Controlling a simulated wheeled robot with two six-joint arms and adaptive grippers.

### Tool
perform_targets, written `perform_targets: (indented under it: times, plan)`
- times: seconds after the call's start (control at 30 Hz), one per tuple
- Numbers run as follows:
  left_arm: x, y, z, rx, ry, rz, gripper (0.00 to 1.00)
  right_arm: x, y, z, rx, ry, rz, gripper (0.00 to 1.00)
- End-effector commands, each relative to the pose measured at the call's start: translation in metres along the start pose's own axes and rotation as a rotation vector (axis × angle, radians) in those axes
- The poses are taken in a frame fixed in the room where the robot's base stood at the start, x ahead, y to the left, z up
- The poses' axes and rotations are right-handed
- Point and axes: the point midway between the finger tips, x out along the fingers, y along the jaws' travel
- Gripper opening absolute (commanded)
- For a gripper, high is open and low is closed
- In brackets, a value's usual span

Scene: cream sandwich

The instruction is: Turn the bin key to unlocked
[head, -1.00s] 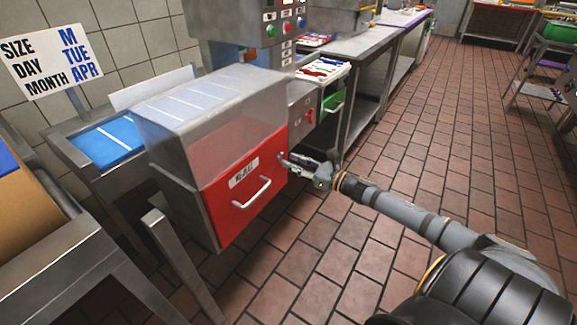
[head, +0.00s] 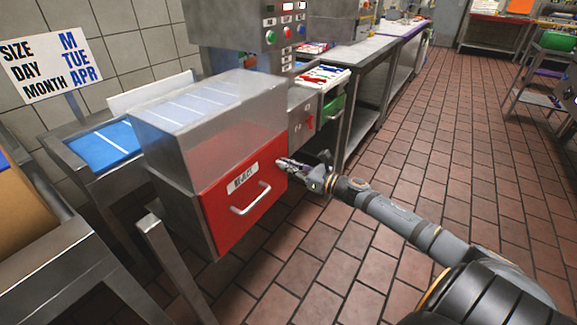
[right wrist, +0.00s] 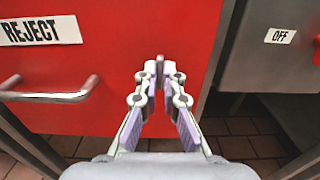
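The red reject bin front (head: 222,207) has a white label and a bar handle, which also shows in the right wrist view (right wrist: 50,92). My right gripper (head: 282,163) is at the upper right corner of the red front. In the right wrist view my right gripper (right wrist: 160,72) has its fingertips close together on a small, narrow, upright metal piece, the bin key (right wrist: 160,62). The fingertips hide most of the key, and its lock markings cannot be read. My left gripper is not in view.
Right of the bin is a grey panel with an OFF label (right wrist: 280,36) and a red switch (head: 310,122). A clear cover (head: 215,105) stands above the bin. The tiled floor (head: 400,180) to the right is open.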

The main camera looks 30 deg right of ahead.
Motion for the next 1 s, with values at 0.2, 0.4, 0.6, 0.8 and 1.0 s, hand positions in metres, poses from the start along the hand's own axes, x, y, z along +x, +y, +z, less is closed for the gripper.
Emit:
perform_targets:
  times: [0.2, 0.4, 0.6, 0.8, 1.0]
  plan:
    - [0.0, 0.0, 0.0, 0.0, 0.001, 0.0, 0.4, 0.0, 0.0, 0.0, 0.002, 0.0, 0.001, 0.0]
    - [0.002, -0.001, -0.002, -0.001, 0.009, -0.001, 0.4, 0.0, 0.0, 0.001, 0.039, 0.0, 0.0, 0.0]
    - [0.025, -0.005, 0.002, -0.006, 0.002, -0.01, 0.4, 0.0, -0.001, 0.002, 0.152, 0.0, 0.0, 0.0]
    - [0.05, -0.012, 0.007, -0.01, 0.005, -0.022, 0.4, 0.0, -0.002, 0.002, 0.328, -0.001, -0.001, 0.0]
    - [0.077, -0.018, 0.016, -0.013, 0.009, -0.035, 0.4, 0.0, -0.002, 0.002, 0.518, -0.001, 0.0, 0.0]
